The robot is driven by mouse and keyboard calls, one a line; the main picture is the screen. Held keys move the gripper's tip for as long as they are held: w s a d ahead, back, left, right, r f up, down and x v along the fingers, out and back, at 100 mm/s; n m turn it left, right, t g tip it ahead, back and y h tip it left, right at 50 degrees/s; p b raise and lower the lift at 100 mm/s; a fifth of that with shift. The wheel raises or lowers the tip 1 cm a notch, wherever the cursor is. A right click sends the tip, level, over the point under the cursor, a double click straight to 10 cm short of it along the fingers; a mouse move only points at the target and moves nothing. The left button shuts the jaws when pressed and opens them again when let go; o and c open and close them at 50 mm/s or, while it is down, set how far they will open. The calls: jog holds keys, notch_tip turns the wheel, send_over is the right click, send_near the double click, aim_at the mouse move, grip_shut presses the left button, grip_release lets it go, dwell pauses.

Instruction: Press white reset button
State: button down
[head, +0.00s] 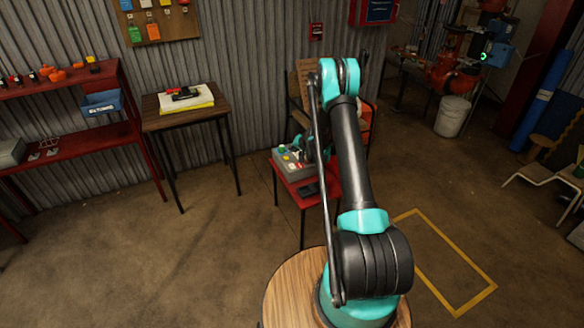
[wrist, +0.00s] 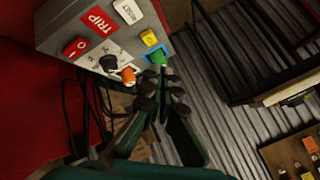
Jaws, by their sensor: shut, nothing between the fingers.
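A grey control box (wrist: 60,22) fills the upper left of the wrist view and appears tilted there. The white button (wrist: 128,11) sits on its face near the top edge, beside the red TRIP label (wrist: 97,20). In the head view the box (head: 289,169) rests on a small red table (head: 309,192), partly behind my arm. My gripper (wrist: 161,84) is shut and empty, its fingertips near the box's lower right corner by the green button (wrist: 157,57). In the picture it is apart from the white button; its exact gap to the box cannot be told.
A yellow button (wrist: 149,37), orange knob (wrist: 128,75), black rotary knob (wrist: 108,63) and red switch (wrist: 75,47) share the panel. A chair (head: 304,82) stands behind the box. A wooden side table (head: 165,118) and red shelf (head: 95,133) stand left. Floor in front is clear.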

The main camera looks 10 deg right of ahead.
aim_at(293, 167)
jog(key=shift+f, duration=3.75)
jog(key=shift+f, duration=0.15)
jog(key=shift+f, duration=0.3)
jog(key=shift+f, duration=0.45)
jog(key=shift+r, duration=0.9)
jog(key=shift+r, duration=0.1)
jog(key=shift+r, duration=2.4)
jog(key=shift+r, duration=0.1)
